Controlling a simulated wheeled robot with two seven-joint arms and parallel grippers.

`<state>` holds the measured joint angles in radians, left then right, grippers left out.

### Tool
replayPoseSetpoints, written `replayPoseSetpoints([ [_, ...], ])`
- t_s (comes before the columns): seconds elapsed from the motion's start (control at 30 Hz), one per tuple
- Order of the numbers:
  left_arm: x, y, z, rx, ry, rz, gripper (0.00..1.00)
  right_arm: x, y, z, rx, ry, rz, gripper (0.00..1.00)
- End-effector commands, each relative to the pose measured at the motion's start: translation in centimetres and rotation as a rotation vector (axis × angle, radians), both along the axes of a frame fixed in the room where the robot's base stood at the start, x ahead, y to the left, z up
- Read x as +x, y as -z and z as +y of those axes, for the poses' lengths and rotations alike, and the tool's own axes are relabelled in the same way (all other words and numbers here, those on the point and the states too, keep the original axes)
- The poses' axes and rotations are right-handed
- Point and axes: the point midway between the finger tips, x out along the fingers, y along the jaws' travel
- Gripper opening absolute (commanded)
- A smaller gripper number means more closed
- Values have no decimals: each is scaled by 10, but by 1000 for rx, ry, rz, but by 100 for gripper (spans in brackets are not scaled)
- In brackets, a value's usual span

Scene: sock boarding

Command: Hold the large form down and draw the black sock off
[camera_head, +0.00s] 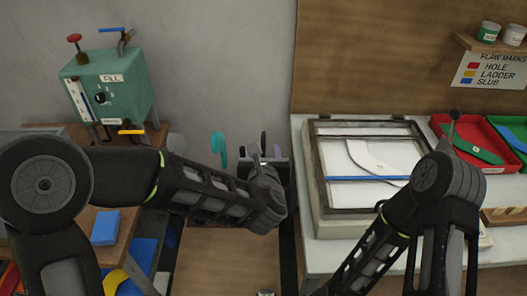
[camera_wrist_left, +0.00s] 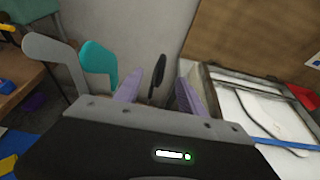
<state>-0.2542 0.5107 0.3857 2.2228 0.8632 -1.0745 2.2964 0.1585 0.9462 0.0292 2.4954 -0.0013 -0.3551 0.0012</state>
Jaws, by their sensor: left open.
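The black sock (camera_wrist_left: 157,72) stands upright beyond my left gripper, apparently on a form that it hides. It shows as a thin dark shape in the head view (camera_head: 263,141). My left gripper (camera_wrist_left: 157,94) is open, its two lilac fingers on either side of the black shape. I cannot tell whether they touch it. In the head view my left gripper (camera_head: 264,152) is partly hidden by its own wrist. A teal sock or form (camera_wrist_left: 98,62) and a bare grey form (camera_wrist_left: 48,58) stand to its left. My right gripper is out of view; only its arm shows.
A green machine marked FILL (camera_head: 125,85) stands at the back left, near a blue block (camera_head: 105,227). At right, a bench holds a framed panel (camera_head: 318,165) with a blue bar, a red tray (camera_head: 440,122) and a green tray (camera_head: 497,122). A wall closes the back.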

Motion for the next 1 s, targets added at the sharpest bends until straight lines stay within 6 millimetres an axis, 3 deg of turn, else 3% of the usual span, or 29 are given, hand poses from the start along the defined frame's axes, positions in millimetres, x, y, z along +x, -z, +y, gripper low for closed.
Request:
replayPoseSetpoints([
  [0.6, 55, 18, 0, 1, 1, 1, 47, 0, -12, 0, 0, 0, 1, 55],
  [1.0, 62, 22, 0, 1, 0, 0, 47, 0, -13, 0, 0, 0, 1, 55],
])
